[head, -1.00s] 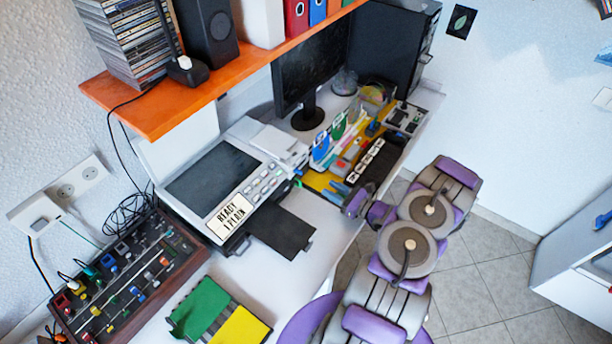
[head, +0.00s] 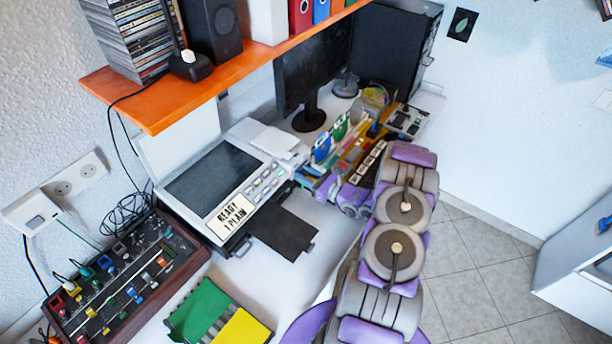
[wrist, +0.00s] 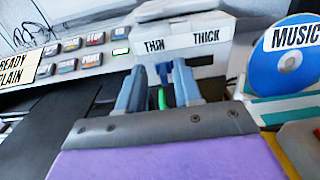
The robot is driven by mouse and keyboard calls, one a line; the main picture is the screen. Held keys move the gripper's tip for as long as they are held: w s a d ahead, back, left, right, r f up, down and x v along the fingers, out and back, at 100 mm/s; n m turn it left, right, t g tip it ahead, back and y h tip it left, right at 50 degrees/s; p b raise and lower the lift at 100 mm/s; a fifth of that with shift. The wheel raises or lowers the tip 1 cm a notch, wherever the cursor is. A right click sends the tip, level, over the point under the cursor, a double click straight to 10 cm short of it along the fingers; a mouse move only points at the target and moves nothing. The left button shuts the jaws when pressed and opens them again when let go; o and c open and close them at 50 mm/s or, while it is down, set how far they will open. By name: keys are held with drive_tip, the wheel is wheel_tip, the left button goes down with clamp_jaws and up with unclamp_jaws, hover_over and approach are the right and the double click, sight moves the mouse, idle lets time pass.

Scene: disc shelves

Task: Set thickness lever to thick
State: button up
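The printer (head: 170,212) stands on the desk, with a display reading "READY 1 PLAIN" (head: 232,218). In the wrist view, a white block on its right side carries the labels "THIN" and "THICK" (wrist: 186,40), THICK on the right. A small green lever (wrist: 161,99) shows below the labels, nearer the THIN side. My gripper (wrist: 163,75) has its two blue-grey fingers apart, one on each side of the green lever; I cannot tell whether either touches it. In the head view my gripper (head: 308,181) is at the printer's right side, and the lever is hidden.
A dark paper tray (head: 282,232) sticks out of the printer's front. Disc holders, one labelled "MUSIC" (wrist: 293,36), stand close on the right. An orange shelf (head: 225,82) hangs above. A mixer box (head: 125,285) and green and yellow pads (head: 203,308) lie in front.

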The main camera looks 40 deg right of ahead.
drive_tip(key=shift+d+f, duration=0.1)
drive_tip(key=shift+d, duration=0.3)
drive_tip(key=c, duration=0.5)
clamp_jaws()
drive_tip(key=shift+a, duration=0.15)
